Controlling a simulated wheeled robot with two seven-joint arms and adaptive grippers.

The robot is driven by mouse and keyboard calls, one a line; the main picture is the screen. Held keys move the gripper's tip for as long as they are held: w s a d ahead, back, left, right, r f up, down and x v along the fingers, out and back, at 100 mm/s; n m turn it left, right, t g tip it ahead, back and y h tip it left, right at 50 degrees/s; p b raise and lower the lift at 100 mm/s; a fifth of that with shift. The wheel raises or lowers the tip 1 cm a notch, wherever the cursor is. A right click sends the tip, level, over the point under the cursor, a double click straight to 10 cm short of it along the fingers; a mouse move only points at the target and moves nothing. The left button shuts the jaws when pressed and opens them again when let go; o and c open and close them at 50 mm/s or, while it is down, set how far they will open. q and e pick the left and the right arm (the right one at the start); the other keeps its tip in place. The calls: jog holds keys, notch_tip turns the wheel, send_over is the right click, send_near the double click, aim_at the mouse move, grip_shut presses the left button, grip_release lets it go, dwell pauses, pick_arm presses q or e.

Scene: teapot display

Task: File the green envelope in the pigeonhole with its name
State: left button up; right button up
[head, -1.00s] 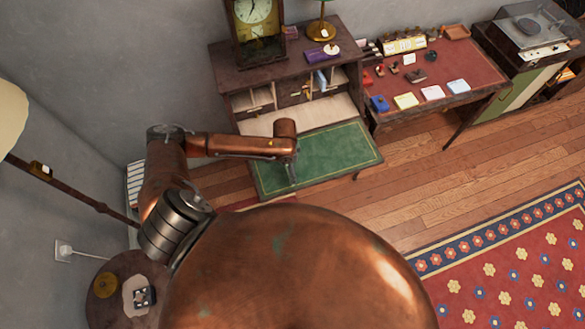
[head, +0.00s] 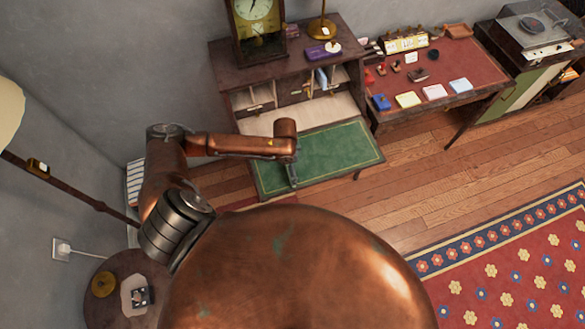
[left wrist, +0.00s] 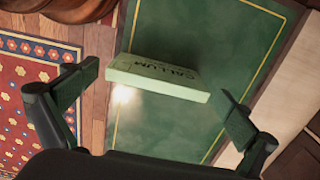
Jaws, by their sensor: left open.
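The green envelope (left wrist: 158,78) is pale green, lies on the green leather desk top and reads what looks like "CALLUM". My left gripper (left wrist: 152,100) is open, with one finger on either side of the envelope and no clear contact. In the head view my left gripper (head: 292,178) is a small dark shape over the green writing surface (head: 335,155), mostly hidden by my arm. The envelope cannot be made out there. The pigeonholes (head: 253,97) are at the back of the desk; their names are too small to read. My right gripper is not in view.
A clock (head: 255,25), a lamp (head: 322,28) and a purple item (head: 322,50) stand on the desk's upper shelf. A red-topped table (head: 450,65) with cards and stamps is to the right. A patterned rug (head: 510,265) lies on the floor at the right.

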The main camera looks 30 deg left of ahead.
pick_arm(q)
notch_tip(320, 180, up, 12)
dwell(0.5)
jog(key=shift+d, duration=0.1)
